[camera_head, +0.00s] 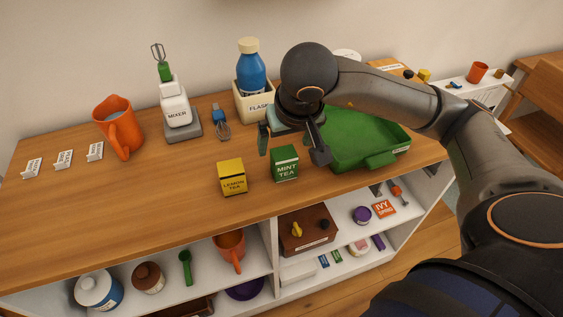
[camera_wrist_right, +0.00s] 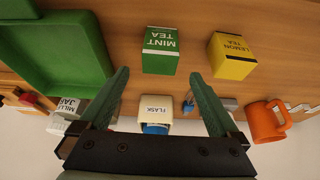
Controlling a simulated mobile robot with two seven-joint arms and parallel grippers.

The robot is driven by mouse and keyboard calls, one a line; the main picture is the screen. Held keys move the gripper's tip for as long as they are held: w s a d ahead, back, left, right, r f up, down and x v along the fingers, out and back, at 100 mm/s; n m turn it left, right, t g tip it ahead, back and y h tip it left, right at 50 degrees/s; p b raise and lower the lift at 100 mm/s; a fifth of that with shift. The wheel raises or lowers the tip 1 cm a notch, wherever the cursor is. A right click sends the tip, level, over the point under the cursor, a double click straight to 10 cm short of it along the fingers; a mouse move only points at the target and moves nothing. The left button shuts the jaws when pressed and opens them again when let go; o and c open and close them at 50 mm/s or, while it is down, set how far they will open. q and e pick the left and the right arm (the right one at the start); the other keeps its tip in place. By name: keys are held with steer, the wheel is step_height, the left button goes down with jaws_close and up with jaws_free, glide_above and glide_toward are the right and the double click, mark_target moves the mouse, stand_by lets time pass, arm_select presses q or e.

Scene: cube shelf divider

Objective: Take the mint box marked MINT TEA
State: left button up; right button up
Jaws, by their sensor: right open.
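The green MINT TEA box (camera_head: 285,163) stands upright on the wooden counter, between the yellow LEMON TEA box (camera_head: 232,177) and the green tray. My right gripper (camera_head: 291,152) is open, above and behind the mint box, with nothing between its fingers. In the right wrist view the mint box (camera_wrist_right: 160,50) lies ahead of the open fingertips (camera_wrist_right: 163,80), apart from them. The lemon box (camera_wrist_right: 232,56) is beside it there. My left gripper does not show.
A green tray (camera_head: 378,160) is just right of the mint box. The counter's left front (camera_head: 120,220) is clear. Shelves below hold several items.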

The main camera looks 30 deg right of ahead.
mark_target(285, 153)
steer(key=x, duration=0.7)
steer(key=shift+s+f, duration=0.1)
steer(key=shift+s, duration=0.25)
steer(key=shift+w+f, duration=0.25)
steer(key=shift+f, duration=0.25)
steer(key=c, duration=1.4)
